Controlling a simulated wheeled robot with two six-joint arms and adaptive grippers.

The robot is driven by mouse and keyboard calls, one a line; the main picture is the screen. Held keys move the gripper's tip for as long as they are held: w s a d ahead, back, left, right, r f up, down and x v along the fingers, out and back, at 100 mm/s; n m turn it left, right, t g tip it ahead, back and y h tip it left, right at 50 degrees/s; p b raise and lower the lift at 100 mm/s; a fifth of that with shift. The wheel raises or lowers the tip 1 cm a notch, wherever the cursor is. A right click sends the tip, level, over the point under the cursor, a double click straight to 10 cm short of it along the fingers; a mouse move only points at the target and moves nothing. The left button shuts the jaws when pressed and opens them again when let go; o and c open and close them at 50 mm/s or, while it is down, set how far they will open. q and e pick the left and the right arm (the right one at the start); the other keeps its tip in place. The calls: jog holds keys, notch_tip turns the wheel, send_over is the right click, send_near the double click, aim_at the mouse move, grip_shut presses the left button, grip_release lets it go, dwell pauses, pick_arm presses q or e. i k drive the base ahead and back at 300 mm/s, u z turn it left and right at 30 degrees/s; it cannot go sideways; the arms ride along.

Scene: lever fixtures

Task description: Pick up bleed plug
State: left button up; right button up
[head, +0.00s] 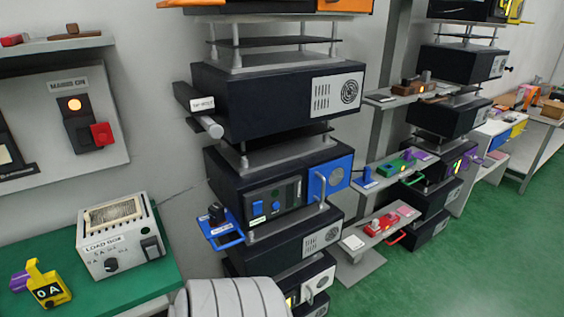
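Nothing in the head view is marked as the bleed plug, and I cannot tell which object it is. A small black block (217,213) stands on a blue bracket (222,236) at the front of the middle rack. Neither gripper is in view.
A white load box (118,238) with a black knob stands on the green bench top (163,279). The rack (280,100) of dark units fills the middle, with a grey bar sticking out leftward. Shelves with small coloured parts stand at right. Green floor (440,280) is clear at lower right.

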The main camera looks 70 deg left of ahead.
aim_at(216, 213)
jog(key=z, duration=0.2)
jog(key=k, duration=1.15)
jog(key=u, duration=1.15)
